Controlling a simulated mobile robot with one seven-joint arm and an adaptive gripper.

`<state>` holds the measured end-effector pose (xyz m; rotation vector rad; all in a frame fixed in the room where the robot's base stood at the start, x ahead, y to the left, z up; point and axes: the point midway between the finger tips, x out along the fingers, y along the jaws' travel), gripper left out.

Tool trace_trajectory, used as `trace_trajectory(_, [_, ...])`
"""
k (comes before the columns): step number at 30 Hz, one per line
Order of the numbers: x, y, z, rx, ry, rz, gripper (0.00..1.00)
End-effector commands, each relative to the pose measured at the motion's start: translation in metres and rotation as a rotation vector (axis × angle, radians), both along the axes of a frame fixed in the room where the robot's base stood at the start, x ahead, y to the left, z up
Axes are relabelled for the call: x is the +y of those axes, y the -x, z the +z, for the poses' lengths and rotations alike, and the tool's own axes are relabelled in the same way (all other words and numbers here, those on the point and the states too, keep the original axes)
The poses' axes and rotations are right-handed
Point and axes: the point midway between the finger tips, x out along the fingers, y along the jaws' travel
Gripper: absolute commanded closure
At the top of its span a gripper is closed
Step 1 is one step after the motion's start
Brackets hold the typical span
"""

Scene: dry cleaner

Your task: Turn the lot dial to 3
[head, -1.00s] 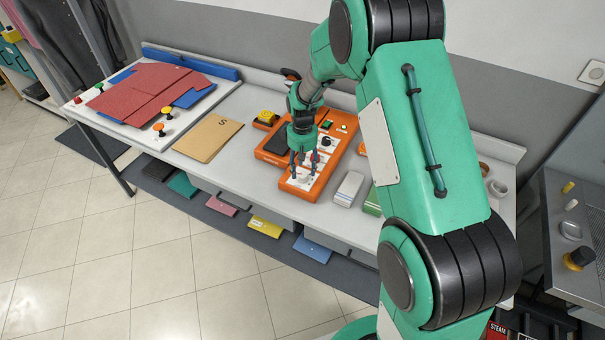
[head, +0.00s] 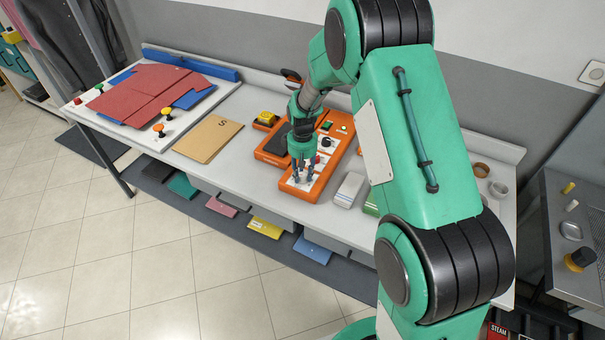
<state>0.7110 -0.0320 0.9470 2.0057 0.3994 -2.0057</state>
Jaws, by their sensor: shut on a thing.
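The orange control device (head: 330,169) with a pale panel stands on the grey table in the head view. My gripper (head: 302,179) is over the near end of its panel, pointing down. Its fingers are shut on the lot dial, which they and the small scale largely hide. I cannot read the dial's number or its pointer. A dark knob (head: 326,142) and a green button (head: 327,125) show farther up the panel.
A brown folder marked S (head: 208,139) lies left of the device, with a yellow button box (head: 265,119) behind it. A pale block (head: 349,189) stands close to the right. Red and blue boards (head: 150,93) lie at the far left. My arm hides the table's right part.

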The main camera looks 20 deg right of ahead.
Motion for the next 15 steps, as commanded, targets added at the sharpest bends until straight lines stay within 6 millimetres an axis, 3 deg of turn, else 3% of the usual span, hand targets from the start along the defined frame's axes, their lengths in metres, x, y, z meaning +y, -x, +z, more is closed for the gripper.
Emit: trace_trajectory(15, [0.0001,-0.0002,0.0008,0.000,0.000,-0.123,0.95])
